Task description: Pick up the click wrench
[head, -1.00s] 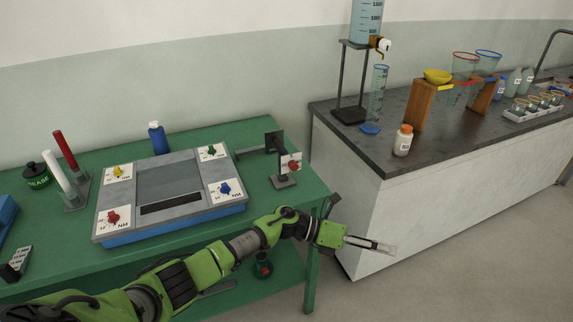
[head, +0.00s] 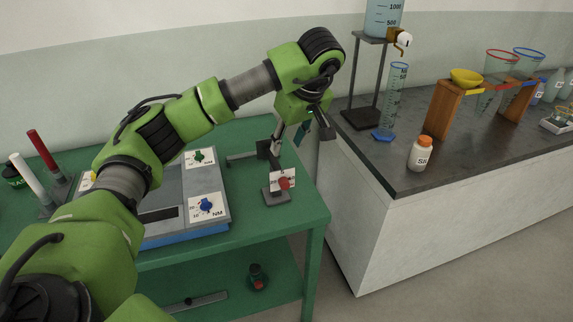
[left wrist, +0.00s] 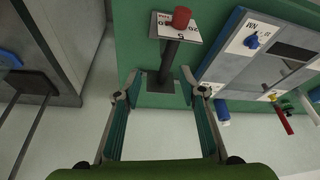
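My left gripper (head: 290,130) is open over the right rear part of the green table (head: 310,208). In the left wrist view its fingers (left wrist: 160,82) are apart, with nothing seen held. Past the tips a small stand (left wrist: 168,62) with a numbered card and red knob shows between them in the picture; contact cannot be told. The stand is also in the head view (head: 277,193). I cannot surely identify the click wrench. A long grey bar (head: 197,301) with a dark spot lies on the lower shelf. My right gripper is not in view.
A grey panel (head: 205,180) with knobs marked NM lies on the table, partly hidden by my arm. Red and white upright rods (head: 47,158) stand left. A dark counter (head: 390,182) at right bears a white bottle (head: 420,153) and glassware. A small flask (head: 257,277) is on the shelf.

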